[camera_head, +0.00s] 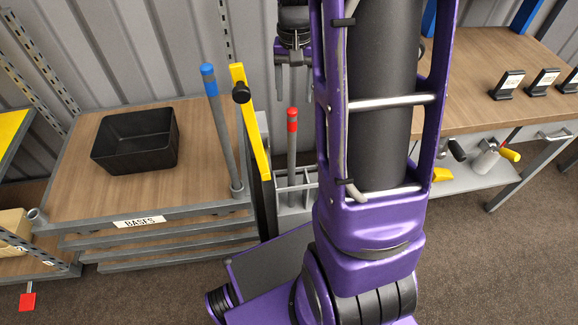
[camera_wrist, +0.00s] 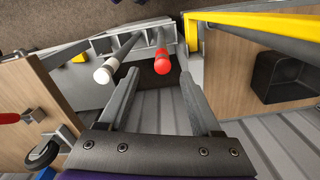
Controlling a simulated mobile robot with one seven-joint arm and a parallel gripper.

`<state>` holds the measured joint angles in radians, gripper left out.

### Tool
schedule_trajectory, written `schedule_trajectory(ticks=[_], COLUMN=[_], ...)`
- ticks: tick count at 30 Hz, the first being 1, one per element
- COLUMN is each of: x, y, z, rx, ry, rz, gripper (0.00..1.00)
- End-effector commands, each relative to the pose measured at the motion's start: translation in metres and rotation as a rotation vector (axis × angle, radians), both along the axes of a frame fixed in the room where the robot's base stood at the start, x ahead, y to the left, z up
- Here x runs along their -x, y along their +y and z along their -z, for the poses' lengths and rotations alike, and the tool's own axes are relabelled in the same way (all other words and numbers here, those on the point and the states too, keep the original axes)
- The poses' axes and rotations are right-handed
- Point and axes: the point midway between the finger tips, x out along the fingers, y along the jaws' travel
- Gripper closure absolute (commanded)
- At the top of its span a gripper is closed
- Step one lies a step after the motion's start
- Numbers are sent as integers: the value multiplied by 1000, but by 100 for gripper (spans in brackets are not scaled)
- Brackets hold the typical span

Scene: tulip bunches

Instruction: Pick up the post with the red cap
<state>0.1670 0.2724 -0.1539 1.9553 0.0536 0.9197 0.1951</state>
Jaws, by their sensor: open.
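The post with the red cap (camera_head: 292,122) stands upright in a grey rack, left of my purple arm in the head view. In the wrist view its red cap (camera_wrist: 162,62) shows between and just beyond the fingertips. My gripper (camera_wrist: 158,80) is open and empty, with one finger on each side. In the head view my gripper (camera_head: 293,62) points down above the red cap, apart from it. A post with a white cap (camera_wrist: 103,75) stands beside the red-capped one in the wrist view, close to the left finger. The lower part of the red-capped post is partly hidden by rack bars.
A post with a blue cap (camera_head: 208,72) stands at the left table's corner. A yellow-edged upright panel (camera_head: 250,120) stands between it and the red-capped post. A black bin (camera_head: 135,140) sits on the left table. A wooden bench (camera_head: 470,85) is at the right.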

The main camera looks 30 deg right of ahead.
Motion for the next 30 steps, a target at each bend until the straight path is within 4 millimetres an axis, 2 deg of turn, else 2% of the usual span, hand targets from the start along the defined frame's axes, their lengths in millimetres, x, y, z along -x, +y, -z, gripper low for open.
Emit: schedule_trajectory(ticks=[1,9,12,20,27,30], x=[1,0,0,-2,-5,-5], y=[0,0,0,0,2,1], z=[16,70,82,96,131,139], rx=[-1,0,1,1,1,2], ry=[5,1,1,0,2,0], rz=[0,-2,-2,-2,-2,-1], gripper=[35,35,35,35,35,35])
